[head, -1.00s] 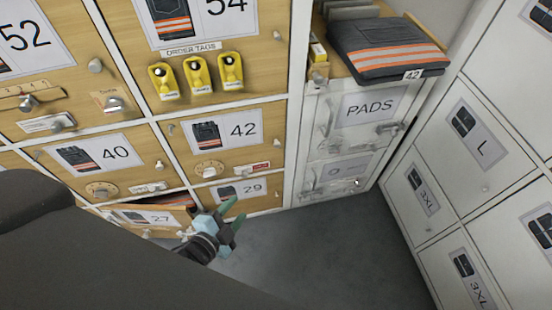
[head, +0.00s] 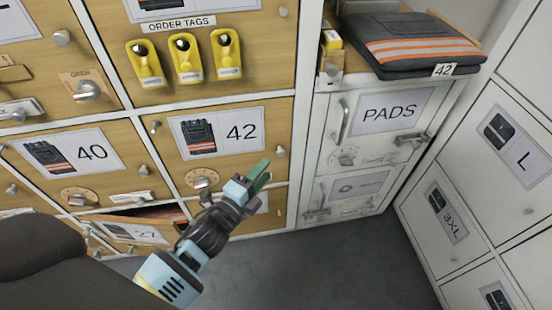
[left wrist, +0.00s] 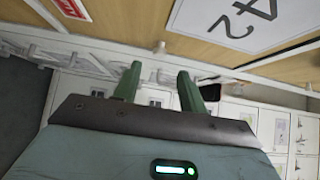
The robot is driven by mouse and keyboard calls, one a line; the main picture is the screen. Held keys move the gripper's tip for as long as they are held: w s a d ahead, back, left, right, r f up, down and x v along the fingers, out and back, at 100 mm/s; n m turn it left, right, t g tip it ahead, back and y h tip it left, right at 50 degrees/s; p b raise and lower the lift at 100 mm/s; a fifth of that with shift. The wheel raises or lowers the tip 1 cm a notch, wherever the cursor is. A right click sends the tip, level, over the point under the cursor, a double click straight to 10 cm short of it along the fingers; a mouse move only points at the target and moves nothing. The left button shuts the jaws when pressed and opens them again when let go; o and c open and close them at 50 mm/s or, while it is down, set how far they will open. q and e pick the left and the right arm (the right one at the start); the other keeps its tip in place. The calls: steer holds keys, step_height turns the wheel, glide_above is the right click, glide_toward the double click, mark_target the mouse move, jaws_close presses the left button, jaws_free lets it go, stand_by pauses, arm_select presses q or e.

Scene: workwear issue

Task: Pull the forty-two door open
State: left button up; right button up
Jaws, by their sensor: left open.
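The forty-two door (head: 267,113) is a wooden locker door with a picture label reading 42, and it looks shut. It has a small knob (head: 280,151) at its right edge, another knob at its upper left and a round dial (head: 200,179) low down. My left gripper (head: 257,176) is open and empty in front of the door's lower right part, hiding some of it. In the left wrist view, the green fingers (left wrist: 158,82) stand apart, with the forty-two label (left wrist: 228,22) at the upper right and a small knob (left wrist: 160,47) beyond the fingertips. My right gripper is not in view.
The 27 door (head: 130,230) below left stands slightly open at its top, with dark cloth showing. White PADS door (head: 375,120) is to the right, under a folded dark garment (head: 415,45) with orange stripes. Yellow order tags (head: 185,60) hang above. Grey floor (head: 340,260) is clear.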

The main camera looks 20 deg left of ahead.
mark_target(279, 155)
arm_select(q)
steer(key=w, duration=0.2)
steer(key=w+d+b, duration=0.1)
steer(key=w, duration=0.1)
steer(key=shift+w+f, duration=0.1)
steer(key=shift+w, duration=0.3)
steer(key=shift+w+d, duration=0.1)
steer(key=shift+w, duration=0.5)
steer(key=shift+c, duration=0.3)
steer(key=c, duration=0.5)
jaws_close()
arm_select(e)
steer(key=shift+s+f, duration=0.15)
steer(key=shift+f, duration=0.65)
